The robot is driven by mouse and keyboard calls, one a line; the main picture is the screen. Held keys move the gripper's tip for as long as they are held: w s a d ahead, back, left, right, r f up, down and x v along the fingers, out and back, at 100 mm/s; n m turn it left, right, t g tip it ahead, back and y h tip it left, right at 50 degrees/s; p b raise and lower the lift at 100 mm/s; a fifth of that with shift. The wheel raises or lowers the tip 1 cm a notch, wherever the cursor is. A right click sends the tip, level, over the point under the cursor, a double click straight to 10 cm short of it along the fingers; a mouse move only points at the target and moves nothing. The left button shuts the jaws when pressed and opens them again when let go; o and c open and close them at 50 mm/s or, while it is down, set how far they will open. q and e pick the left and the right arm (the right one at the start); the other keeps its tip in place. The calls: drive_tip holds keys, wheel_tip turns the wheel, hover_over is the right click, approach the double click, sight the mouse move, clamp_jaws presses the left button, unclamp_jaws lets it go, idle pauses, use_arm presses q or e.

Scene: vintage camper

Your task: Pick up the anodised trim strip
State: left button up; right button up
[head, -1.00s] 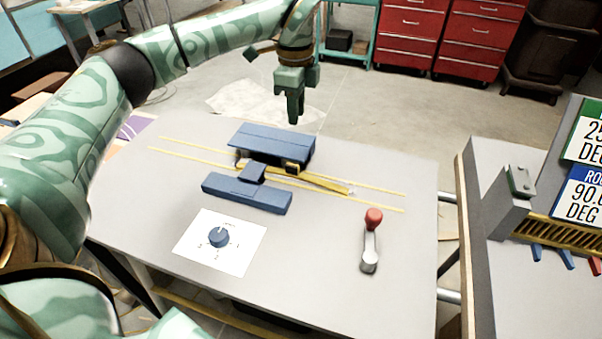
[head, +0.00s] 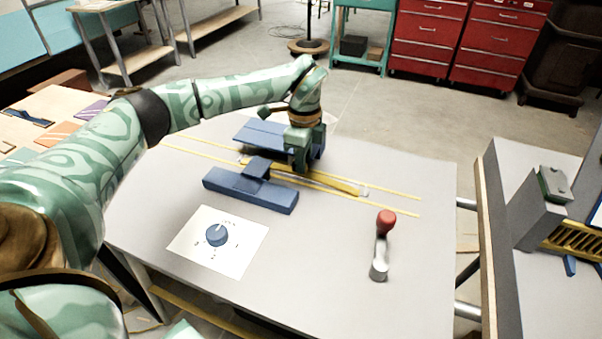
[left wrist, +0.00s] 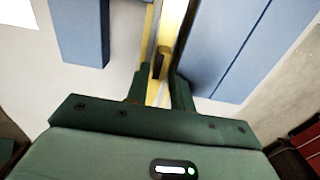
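The anodised trim strip (head: 340,185) is a long, thin gold piece with a silvery end. It lies on the grey table between two blue fixture blocks, and my left gripper hides its middle. My left gripper (head: 302,168) points down over the strip beside the rear block. In the left wrist view the two dark fingers (left wrist: 160,92) stand apart on either side of the gold strip (left wrist: 172,25), with a gap visible between them. How far down the fingers reach around it is hard to tell. My right gripper is not in view.
The front blue block (head: 250,190) and rear blue block (head: 262,134) flank the strip closely. A blue dial (head: 217,235) sits on a white card in front. Yellow lines run across the table.

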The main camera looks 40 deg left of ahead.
use_arm(q)
wheel_tip(320, 180, down, 2)
drive_tip(key=shift+f, duration=0.1)
drive_tip(key=shift+c, duration=0.3)
clamp_jaws()
drive_tip(key=shift+r, duration=0.2)
